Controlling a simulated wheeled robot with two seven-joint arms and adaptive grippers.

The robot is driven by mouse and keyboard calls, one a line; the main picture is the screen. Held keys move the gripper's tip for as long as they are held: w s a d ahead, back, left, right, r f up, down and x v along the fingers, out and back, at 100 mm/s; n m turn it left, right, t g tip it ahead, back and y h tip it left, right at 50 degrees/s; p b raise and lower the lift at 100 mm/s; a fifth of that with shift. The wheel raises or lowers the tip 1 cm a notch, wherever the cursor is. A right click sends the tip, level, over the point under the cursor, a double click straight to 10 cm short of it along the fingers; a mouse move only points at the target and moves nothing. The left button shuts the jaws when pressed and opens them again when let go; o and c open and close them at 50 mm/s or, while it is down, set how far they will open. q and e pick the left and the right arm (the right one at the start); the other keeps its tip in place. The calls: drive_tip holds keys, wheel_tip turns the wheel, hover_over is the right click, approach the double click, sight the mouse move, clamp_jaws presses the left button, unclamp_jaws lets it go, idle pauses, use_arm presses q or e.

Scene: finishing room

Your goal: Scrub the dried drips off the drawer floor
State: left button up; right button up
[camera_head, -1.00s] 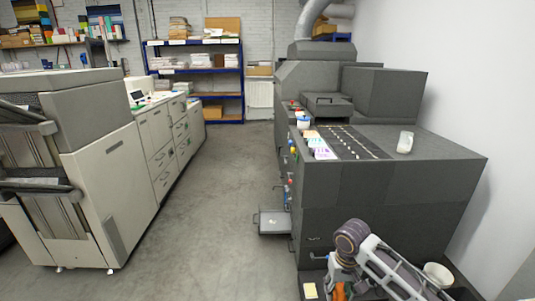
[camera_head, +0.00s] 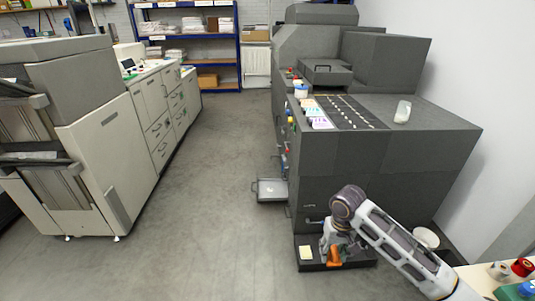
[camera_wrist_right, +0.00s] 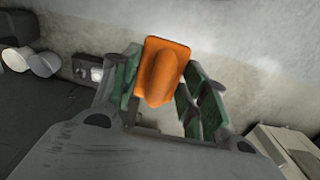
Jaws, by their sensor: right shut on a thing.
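My right gripper (camera_head: 335,252) is low in front of the dark grey machine, above a dark tray (camera_head: 303,267) at its foot. It is shut on an orange tool (camera_head: 334,258). In the wrist view the orange tool (camera_wrist_right: 163,68) is between my green fingers, its rounded back toward the camera; its underside is hidden. An open drawer (camera_head: 260,199) sticks out low from the machine's left side, with a small pale mark on its light floor. The gripper is to the right of this drawer and apart from it. My left gripper is not in view.
A white bowl (camera_head: 426,238) is behind my right arm. Grey floor (camera_head: 220,180) is clear between the machine and the beige cabinets (camera_head: 165,125).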

idle(0.5)
drive_tip(key=s+f, duration=0.4)
drive_tip(key=f, duration=1.1)
drive_tip(key=shift+w+a, duration=0.1)
drive_tip(key=shift+w, duration=0.05)
